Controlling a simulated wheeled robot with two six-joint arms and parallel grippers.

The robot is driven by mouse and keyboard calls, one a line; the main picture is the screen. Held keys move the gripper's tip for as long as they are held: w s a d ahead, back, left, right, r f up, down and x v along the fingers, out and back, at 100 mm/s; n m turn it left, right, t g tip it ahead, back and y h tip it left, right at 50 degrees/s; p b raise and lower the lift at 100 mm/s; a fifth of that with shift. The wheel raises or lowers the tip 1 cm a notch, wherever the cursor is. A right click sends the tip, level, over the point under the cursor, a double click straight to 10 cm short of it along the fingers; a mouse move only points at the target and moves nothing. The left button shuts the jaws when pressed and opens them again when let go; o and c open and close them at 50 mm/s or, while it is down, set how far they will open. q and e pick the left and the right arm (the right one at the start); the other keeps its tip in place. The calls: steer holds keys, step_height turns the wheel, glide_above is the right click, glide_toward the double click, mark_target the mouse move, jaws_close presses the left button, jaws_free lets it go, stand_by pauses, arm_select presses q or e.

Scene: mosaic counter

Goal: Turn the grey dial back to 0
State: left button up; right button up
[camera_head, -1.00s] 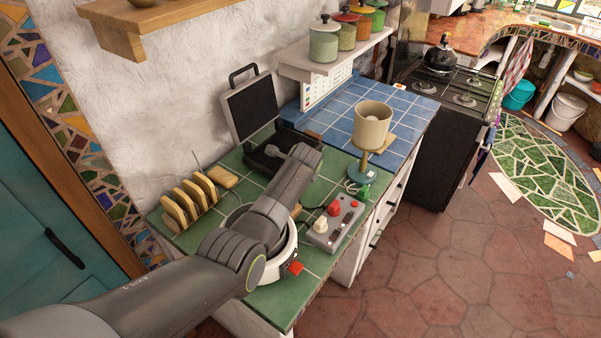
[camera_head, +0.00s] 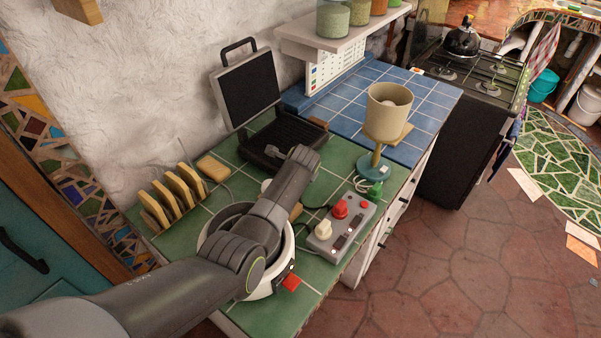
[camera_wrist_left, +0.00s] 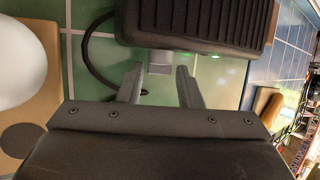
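The grey dial (camera_wrist_left: 160,60) is a small grey cylinder at the edge of the dark ribbed grill in the left wrist view. My left gripper (camera_wrist_left: 160,73) is open there, its two fingers apart, with the dial between and just beyond their tips. I cannot tell whether either finger touches it. No dial marking is readable. In the head view my left gripper (camera_head: 303,156) is low beside the front of the open grill (camera_head: 268,138), and my arm hides the dial. The grill's ribbed base also shows in the wrist view (camera_wrist_left: 205,22). My right gripper is not in view.
A grey control box (camera_head: 342,228) with a red and a cream knob lies right of my arm. A white round appliance (camera_head: 276,284) is beneath the arm. A toast rack (camera_head: 172,195) stands left, a lamp (camera_head: 386,120) right. A dark cable (camera_wrist_left: 92,55) curves left of the fingers.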

arm_select(q)
jaws_close()
steer(key=c, duration=0.7)
jaws_free()
steer(key=shift+s+p, duration=0.15)
steer(key=shift+p, duration=0.15)
steer(key=c, duration=0.7)
jaws_free()
steer(key=shift+a+t+h+p, duration=0.1)
steer(key=shift+t+h+p, duration=0.25)
steer(key=shift+t, duration=0.15)
steer(key=c, duration=0.7)
jaws_free()
steer(key=c, duration=0.7)
jaws_free()
jaws_free()
